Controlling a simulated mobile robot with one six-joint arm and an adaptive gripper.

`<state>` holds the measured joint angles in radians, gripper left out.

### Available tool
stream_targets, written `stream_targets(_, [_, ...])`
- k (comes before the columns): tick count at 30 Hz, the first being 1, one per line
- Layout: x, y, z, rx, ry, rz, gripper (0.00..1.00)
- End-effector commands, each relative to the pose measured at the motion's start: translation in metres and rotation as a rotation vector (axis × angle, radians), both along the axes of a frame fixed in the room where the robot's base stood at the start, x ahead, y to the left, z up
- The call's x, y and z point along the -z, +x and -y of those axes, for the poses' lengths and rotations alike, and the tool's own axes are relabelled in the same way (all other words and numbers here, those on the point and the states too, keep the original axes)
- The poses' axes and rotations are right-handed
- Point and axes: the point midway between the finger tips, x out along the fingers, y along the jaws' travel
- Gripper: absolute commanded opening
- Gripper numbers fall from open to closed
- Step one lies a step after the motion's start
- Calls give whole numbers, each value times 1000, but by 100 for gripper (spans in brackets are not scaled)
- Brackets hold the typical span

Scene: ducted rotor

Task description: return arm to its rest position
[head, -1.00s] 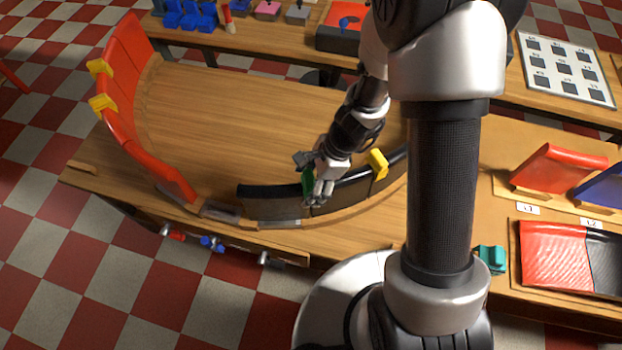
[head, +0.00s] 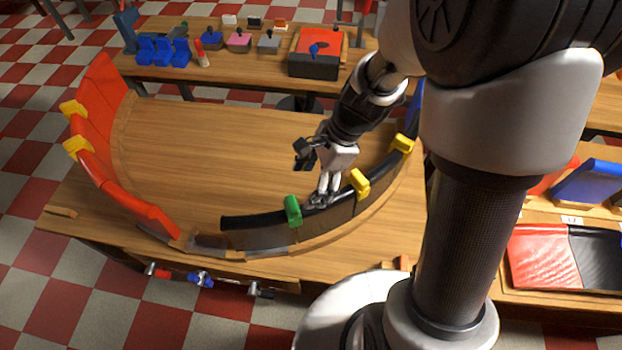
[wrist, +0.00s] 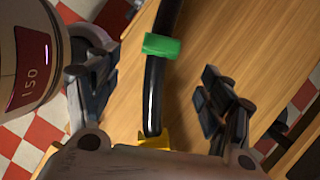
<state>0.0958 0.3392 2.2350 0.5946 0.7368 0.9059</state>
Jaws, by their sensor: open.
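My gripper (head: 318,200) is at the near side of the ring, close above the black curved panels (head: 262,228). In the wrist view my gripper (wrist: 160,95) is open, with its fingers on either side of the black panel edge (wrist: 155,95) and nothing held between them. A green clip (head: 293,210) sits on the black panel edge just left of the gripper, and it also shows in the wrist view (wrist: 162,46). A yellow clip (head: 359,183) sits on the panel edge right of the gripper. My arm hides part of the ring's right side.
Red curved panels (head: 140,208) with yellow clips (head: 77,146) stand along the left. The bench middle (head: 210,150) is bare. A back table (head: 215,70) holds blue parts (head: 160,50) and a red-topped box (head: 314,66). A red and black tray (head: 540,258) lies at right.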

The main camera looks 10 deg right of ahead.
Motion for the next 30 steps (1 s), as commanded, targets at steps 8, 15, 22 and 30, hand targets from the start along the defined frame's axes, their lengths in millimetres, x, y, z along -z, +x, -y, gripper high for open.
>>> stream_targets(8, [0,0,0,0,0,0,74])
stream_targets(15, [-29,-8,2,-156,-32,106,74])
stream_targets(22, [-91,-47,14,-595,-165,357,74])
stream_targets(30, [-135,-105,39,-1095,-403,571,74])
